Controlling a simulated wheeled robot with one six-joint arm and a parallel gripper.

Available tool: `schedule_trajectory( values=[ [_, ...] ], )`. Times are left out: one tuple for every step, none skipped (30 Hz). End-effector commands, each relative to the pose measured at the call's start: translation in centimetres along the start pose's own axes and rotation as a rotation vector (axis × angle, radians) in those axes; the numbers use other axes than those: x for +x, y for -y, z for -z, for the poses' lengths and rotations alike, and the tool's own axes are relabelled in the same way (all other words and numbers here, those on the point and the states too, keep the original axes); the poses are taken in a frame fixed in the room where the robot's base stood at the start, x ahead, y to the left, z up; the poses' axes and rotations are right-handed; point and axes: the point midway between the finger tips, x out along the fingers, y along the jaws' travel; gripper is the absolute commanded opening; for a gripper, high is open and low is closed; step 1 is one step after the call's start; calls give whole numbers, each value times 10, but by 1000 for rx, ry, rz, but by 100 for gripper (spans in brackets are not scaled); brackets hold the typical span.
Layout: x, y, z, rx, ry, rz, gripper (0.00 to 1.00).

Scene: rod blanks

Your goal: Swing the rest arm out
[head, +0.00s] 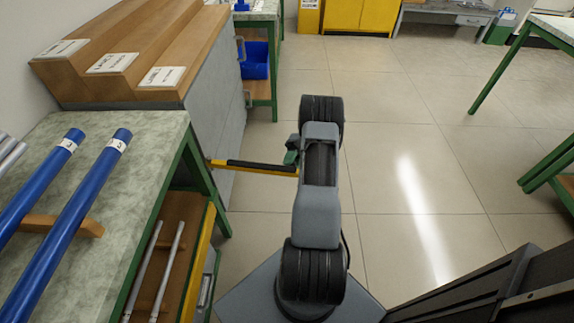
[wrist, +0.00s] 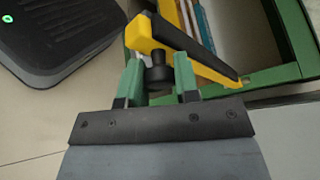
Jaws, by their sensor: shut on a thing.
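The rest arm (head: 258,166) is a yellow bar with a black pad along its top. In the head view it sticks out to the right from the bench's green frame, roughly square to the bench side. Its outer end is at my gripper (head: 292,156), partly hidden by my arm. In the wrist view the rest arm (wrist: 188,45) runs from upper left to the green frame at lower right.
The bench (head: 105,180) at left carries two blue rods (head: 85,205) on a wooden support. Thin grey rods (head: 165,265) lie on the shelf below. A stepped wooden rack (head: 125,50) stands behind. The tiled floor (head: 420,170) to the right is clear.

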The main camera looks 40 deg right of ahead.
Motion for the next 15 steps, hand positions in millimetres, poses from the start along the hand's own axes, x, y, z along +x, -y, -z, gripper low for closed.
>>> schedule_trajectory(
  values=[
    [0, -3, 1, 2, 4, -7, 0],
    [0, -3, 1, 1, 6, -8, 0],
    [0, -3, 1, 1, 9, -10, 0],
    [0, -3, 2, 1, 10, -11, 0],
    [0, -2, 2, 0, 11, -12, 0],
    [1, -2, 2, 0, 11, -12, 0],
    [1, -2, 2, 0, 12, -12, 0],
    [1, -2, 2, 0, 12, -13, 0],
    [2, -2, 2, 0, 13, -12, 0],
    [2, -2, 2, 0, 13, -12, 0],
    [2, -2, 2, 0, 14, -12, 0],
    [2, -2, 3, 0, 14, -12, 0],
    [2, -2, 3, 0, 14, -12, 0],
    [2, -2, 3, 0, 15, -12, 31],
    [2, -2, 3, 0, 15, -11, 35]
  ],
)
